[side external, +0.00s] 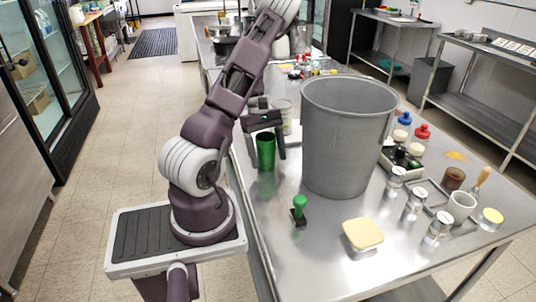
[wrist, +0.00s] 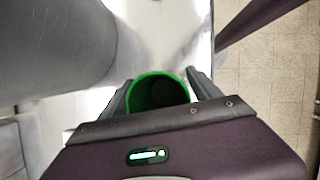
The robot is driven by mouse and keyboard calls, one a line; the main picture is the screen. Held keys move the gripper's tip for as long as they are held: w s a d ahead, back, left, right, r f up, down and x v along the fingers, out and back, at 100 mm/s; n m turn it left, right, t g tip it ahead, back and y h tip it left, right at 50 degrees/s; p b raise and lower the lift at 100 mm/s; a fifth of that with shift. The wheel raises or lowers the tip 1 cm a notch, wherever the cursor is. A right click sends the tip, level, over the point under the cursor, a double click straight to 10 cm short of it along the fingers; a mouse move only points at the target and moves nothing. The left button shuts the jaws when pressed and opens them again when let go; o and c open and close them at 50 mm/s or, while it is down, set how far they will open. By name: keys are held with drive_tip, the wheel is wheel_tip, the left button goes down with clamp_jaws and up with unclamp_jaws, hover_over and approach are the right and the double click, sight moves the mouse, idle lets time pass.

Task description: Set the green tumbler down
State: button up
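The green tumbler (side external: 265,151) is upright at the left edge of the steel table, left of the big grey bin. Its base appears to rest on the tabletop. In the wrist view I look into its open mouth, with the bright green rim (wrist: 160,76) between my fingers. My gripper (side external: 266,148) straddles the tumbler, one finger on each side. The fingers look spread wider than the tumbler, with a small gap at the right finger. My gripper also shows in the wrist view (wrist: 161,78). The tumbler's lower part is hidden there.
The tall grey bin (side external: 345,140) stands close to the right of my gripper. A clear cup (side external: 284,112) is just behind it. A green-handled stamp (side external: 299,209) and a yellow block (side external: 362,234) are in front. Jars and bottles crowd the right side. The table's left edge is near.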

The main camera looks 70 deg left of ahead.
drive_tip(key=v, duration=1.2)
drive_tip(key=shift+r, duration=0.1)
